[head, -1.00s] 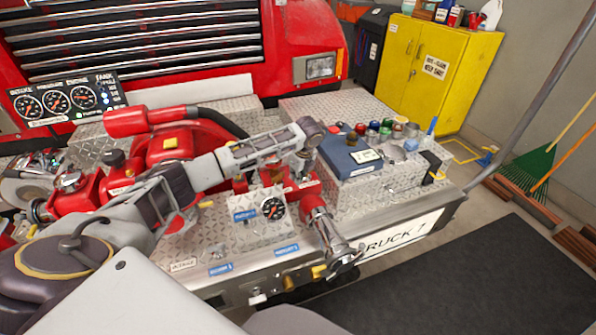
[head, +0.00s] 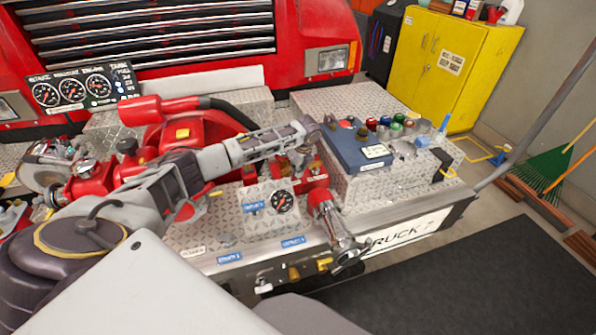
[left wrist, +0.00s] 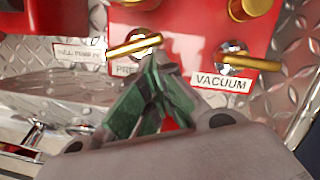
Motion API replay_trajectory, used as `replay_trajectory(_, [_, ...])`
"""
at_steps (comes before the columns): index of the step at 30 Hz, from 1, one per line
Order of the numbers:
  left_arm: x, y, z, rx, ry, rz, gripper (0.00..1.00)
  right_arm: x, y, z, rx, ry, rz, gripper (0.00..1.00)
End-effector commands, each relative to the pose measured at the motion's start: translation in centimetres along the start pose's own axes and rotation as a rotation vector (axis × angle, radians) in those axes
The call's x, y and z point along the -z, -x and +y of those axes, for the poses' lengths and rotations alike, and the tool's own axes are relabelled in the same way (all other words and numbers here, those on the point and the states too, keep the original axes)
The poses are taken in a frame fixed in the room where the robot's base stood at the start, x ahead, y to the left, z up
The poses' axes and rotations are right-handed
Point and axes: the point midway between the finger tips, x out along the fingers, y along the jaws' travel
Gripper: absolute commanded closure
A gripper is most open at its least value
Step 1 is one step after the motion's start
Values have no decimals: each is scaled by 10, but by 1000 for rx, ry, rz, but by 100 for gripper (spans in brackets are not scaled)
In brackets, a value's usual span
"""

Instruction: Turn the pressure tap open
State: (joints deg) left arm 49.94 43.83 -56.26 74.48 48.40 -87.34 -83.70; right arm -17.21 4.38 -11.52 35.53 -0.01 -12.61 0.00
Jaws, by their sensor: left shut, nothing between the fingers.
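In the head view my left gripper (head: 300,160) points down over the red pump part. My right gripper is not in view.
A blue box (head: 355,148) and several coloured caps (head: 390,125) lie to the right on the tread plate. A red and chrome outlet (head: 335,222) juts out at the front edge.

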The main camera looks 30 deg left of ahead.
Motion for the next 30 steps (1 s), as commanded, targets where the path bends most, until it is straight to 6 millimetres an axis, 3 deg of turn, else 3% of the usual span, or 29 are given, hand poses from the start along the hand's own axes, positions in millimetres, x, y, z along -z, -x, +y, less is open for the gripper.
replay_trajectory(30, [6,2,-11,-18,70,1,100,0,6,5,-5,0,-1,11])
